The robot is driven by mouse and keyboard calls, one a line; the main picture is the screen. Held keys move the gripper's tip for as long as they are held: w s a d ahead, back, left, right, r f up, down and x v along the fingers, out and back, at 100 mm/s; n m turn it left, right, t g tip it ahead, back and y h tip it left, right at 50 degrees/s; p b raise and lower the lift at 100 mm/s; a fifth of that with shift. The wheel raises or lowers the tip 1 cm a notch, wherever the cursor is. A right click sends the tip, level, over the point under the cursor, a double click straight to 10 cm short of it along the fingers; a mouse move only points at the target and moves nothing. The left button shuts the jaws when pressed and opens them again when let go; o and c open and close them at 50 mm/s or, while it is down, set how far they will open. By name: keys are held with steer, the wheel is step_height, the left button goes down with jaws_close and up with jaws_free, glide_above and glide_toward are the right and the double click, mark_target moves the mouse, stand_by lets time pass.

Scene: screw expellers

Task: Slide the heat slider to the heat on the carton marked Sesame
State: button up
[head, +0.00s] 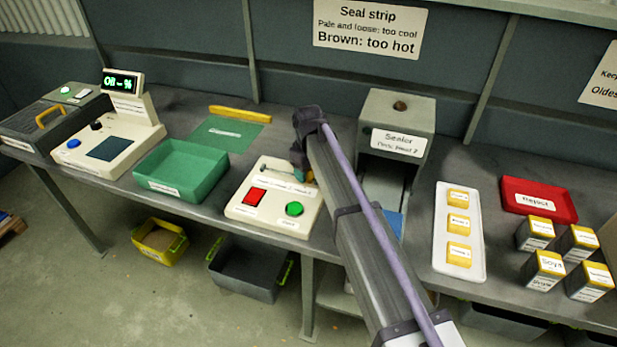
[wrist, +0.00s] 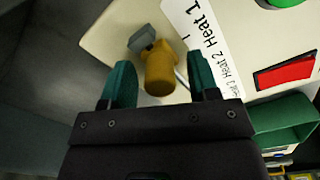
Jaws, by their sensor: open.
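The control panel (head: 262,222) is cream, with a red button, a green button and a label strip along its far side. In the wrist view the strip (wrist: 205,40) reads Heat 1, Heat 2 and Heat 3. A yellow knob with a grey piece (wrist: 159,76), seemingly the heat slider, stands beside the strip. My gripper (wrist: 163,86) is open, its teal fingers on either side of the knob with gaps visible. In the head view my gripper (head: 302,160) is over the panel's far right corner. Several cartons (head: 543,270) stand at the right; one reads Soya, and I cannot make out Sesame.
The sealer (head: 397,110) stands right of my arm. A green tray (head: 181,170) lies left of the panel. A white tray (head: 445,205) with yellow-topped pieces and a red reject tray (head: 540,190) lie to the right. My arm hides some bench.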

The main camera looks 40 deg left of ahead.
jaws_close()
stand_by(0.4)
